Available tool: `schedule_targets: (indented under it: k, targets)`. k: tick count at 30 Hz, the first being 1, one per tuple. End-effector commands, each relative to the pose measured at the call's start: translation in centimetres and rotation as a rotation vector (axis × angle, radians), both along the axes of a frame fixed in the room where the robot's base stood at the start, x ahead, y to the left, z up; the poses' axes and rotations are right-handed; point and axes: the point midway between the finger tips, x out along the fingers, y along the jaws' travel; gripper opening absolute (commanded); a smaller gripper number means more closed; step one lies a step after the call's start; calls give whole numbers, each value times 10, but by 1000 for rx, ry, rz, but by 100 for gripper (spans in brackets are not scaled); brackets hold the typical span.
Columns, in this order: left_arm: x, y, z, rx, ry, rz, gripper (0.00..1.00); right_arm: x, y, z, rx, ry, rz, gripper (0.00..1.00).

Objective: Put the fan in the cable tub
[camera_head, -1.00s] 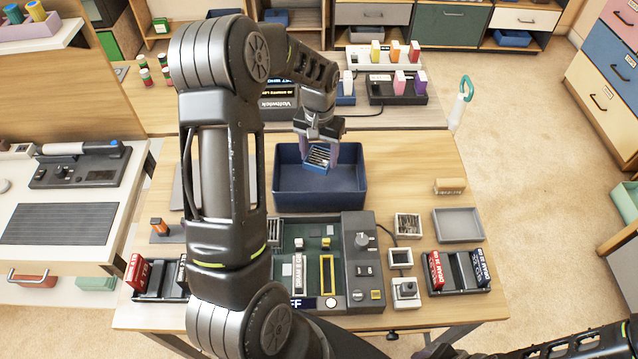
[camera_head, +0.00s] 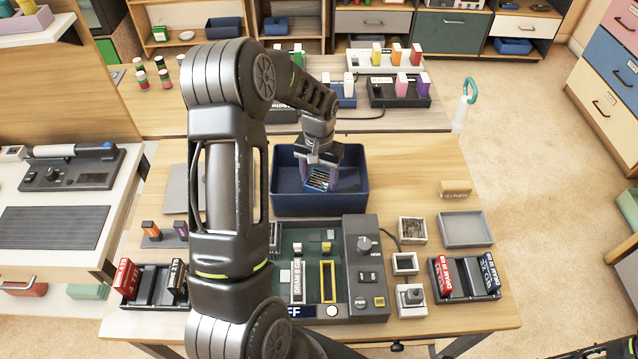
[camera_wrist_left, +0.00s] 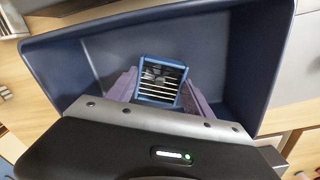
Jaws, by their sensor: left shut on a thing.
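The fan is a small blue-framed block with pale slats (camera_head: 318,180). My left gripper (camera_head: 319,178) is shut on it and holds it over or inside the dark blue cable tub (camera_head: 355,197). In the left wrist view the fan (camera_wrist_left: 159,80) sits between the two purple-grey fingers, with the tub's walls (camera_wrist_left: 265,60) around it. I cannot tell whether the fan touches the tub floor. The rest of the tub looks empty. My right gripper is not in view; only dark parts of that arm show at the bottom right.
In front of the tub is a green board (camera_head: 312,265) with a grey control panel (camera_head: 366,270). To the right lie a grey tray (camera_head: 465,229), small square parts and a rack with red and blue blocks (camera_head: 464,278). A brush-like block (camera_head: 455,188) lies near the right edge.

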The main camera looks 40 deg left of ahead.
Motion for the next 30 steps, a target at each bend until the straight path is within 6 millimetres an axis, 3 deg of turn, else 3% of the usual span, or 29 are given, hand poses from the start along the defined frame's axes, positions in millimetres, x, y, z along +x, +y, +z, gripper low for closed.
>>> schedule_targets:
  k: [1, 3, 15, 16, 23, 30]
  targets:
    - [0, 0, -13, 0, 1, 0, 17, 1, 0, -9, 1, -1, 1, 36]
    - [0, 0, -17, 0, 0, -1, 17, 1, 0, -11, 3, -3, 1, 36]
    - [0, 0, -20, 0, 0, 0, 17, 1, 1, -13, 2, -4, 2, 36]
    - [0, 0, -19, 0, 0, 0, 61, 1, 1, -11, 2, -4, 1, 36]
    - [0, 0, -18, 0, 0, 0, 80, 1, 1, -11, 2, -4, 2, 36]
    - [0, 0, -18, 0, 0, 0, 81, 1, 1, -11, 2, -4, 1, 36]
